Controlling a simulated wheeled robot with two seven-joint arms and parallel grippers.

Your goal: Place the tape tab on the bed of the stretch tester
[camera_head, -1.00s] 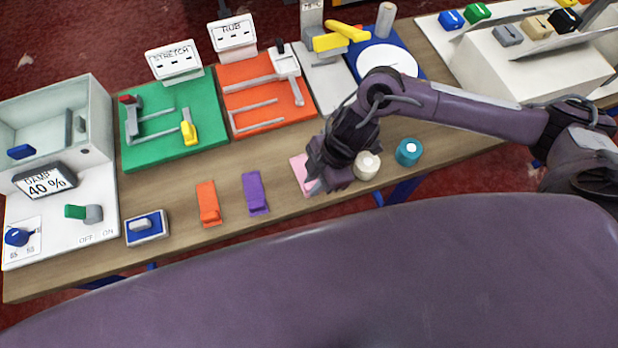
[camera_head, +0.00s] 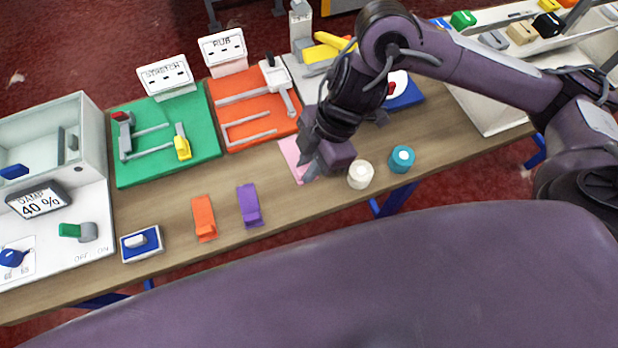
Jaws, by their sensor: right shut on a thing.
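The stretch tester (camera_head: 137,177) is a green board at the left back with a STRETCH sign (camera_head: 167,77). A red-topped grey clamp (camera_head: 123,134) and a yellow clamp (camera_head: 182,147) stand on it, with grey rails beside its bare green bed. My right gripper (camera_head: 309,172) is low over the right part of a pink pad (camera_head: 291,152), well right of the tester. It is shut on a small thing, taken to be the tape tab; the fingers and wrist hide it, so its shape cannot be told. My left gripper is not in view.
An orange clip (camera_head: 204,218), a purple clip (camera_head: 249,205) and a blue-and-white block (camera_head: 142,244) lie along the front. A white roll (camera_head: 360,175) and a teal roll (camera_head: 402,159) stand right of my gripper. The orange RUB board (camera_head: 245,100) adjoins the tester.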

